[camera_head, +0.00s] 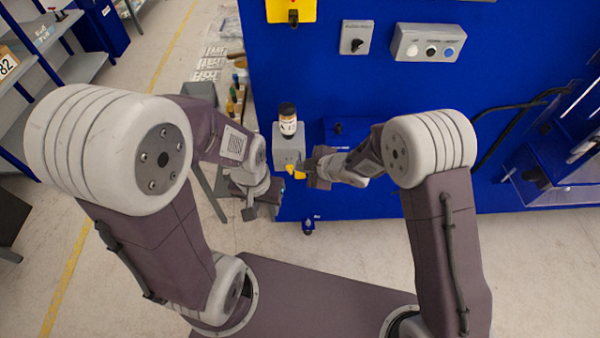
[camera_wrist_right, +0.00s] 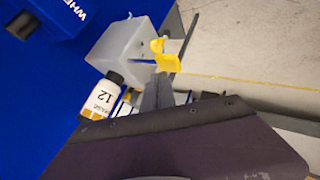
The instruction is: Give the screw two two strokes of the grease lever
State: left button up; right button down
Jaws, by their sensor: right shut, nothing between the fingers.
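A grey grease unit (camera_head: 288,147) is mounted on the blue machine front, with a black-capped, labelled bottle (camera_head: 288,122) on top. In the right wrist view the bottle (camera_wrist_right: 103,98) carries the number 12, beside the grey housing (camera_wrist_right: 128,52). A yellow lever (camera_head: 295,172) shows at the housing's lower side, and in the right wrist view (camera_wrist_right: 168,62). My right gripper (camera_wrist_right: 158,92) is shut and empty, close to the lever; contact cannot be told. My left gripper (camera_head: 262,211) hangs lower left of the unit, its opening unclear. I cannot identify screw two.
A button panel (camera_head: 430,45) and a grey switch plate (camera_head: 356,37) sit higher on the blue machine (camera_head: 345,90). A yellow plate (camera_head: 291,11) is above the unit. Shelves (camera_head: 85,68) stand far left. The floor below my left gripper is clear.

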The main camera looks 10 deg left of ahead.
jog(key=shift+f+b, duration=1.15)
jog(key=shift+f, duration=0.3)
dwell(1.1)
jog(key=shift+r, duration=0.1)
dwell(0.5)
jog(key=shift+r+p, duration=1.65)
jog(key=shift+r, duration=0.1)
notch_tip(320, 180, up, 5)
jog(key=p, duration=0.5)
